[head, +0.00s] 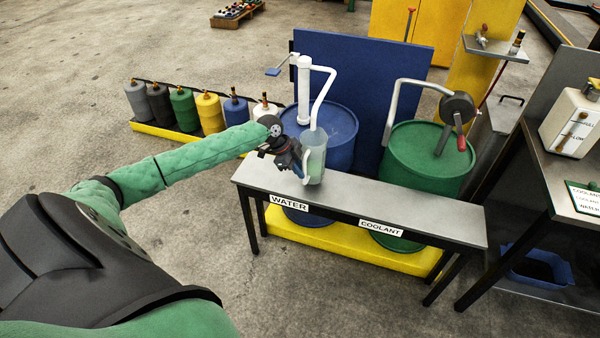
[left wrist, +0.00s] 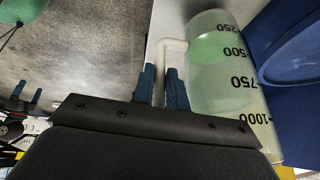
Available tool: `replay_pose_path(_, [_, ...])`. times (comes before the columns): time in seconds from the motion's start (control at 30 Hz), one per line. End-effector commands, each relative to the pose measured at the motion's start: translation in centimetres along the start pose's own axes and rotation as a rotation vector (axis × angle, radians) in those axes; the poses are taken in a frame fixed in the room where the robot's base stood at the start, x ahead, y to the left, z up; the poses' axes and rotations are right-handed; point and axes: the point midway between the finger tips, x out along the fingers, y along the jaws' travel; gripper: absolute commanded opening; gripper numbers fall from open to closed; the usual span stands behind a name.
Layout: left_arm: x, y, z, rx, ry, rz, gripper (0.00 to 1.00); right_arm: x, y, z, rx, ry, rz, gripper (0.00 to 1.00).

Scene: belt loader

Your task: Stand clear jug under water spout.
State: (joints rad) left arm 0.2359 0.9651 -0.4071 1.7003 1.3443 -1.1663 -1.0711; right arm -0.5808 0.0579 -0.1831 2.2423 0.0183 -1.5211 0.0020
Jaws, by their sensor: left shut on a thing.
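The clear jug (head: 316,160) is upright at the WATER end of the grey bench (head: 400,201), below the white water spout (head: 313,122) on the blue drum (head: 343,125). Its base appears to be at the bench top, but I cannot tell if it touches. My left gripper (head: 301,170) is shut on the jug's handle, at the jug's left side. In the left wrist view the jug (left wrist: 228,90) shows black volume marks and a pale greenish tint, with the fingers (left wrist: 162,85) around its white handle (left wrist: 166,58).
A green drum (head: 425,160) with a crank pump (head: 458,108) stands behind the COOLANT label (head: 381,228). Several coloured cans (head: 183,108) stand in a yellow tray at left. A side table (head: 565,185) bears a white container (head: 572,121). The bench's right part is clear.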

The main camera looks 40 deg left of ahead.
Motion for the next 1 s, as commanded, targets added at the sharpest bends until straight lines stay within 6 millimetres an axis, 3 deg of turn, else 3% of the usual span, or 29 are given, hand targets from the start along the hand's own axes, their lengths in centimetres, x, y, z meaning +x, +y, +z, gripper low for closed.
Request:
replay_pose_path(0.23, [1.6, 0.2, 0.9, 0.001, 0.001, -0.002, 0.00, 2.2, 0.2, 0.1, 0.000, -0.002, 0.003, 1.00])
replay_pose_path(0.7, [2.1, 0.2, 1.1, 0.001, 0.001, -0.002, 0.00, 1.9, 0.2, 0.1, -0.001, -0.003, 0.002, 1.00])
replay_pose_path(0.73, [2.1, 0.3, 1.1, 0.001, 0.000, -0.001, 0.18, 1.7, 0.2, 0.1, -0.001, -0.003, 0.002, 1.00])
replay_pose_path(0.83, [2.1, 0.3, 1.1, 0.001, 0.000, -0.001, 0.37, 1.8, 0.2, 0.2, -0.001, -0.004, 0.002, 1.00])
replay_pose_path(1.0, [2.1, 0.3, 1.1, 0.000, 0.000, -0.001, 0.37, 1.9, 0.2, 0.3, -0.001, -0.006, 0.002, 1.00])
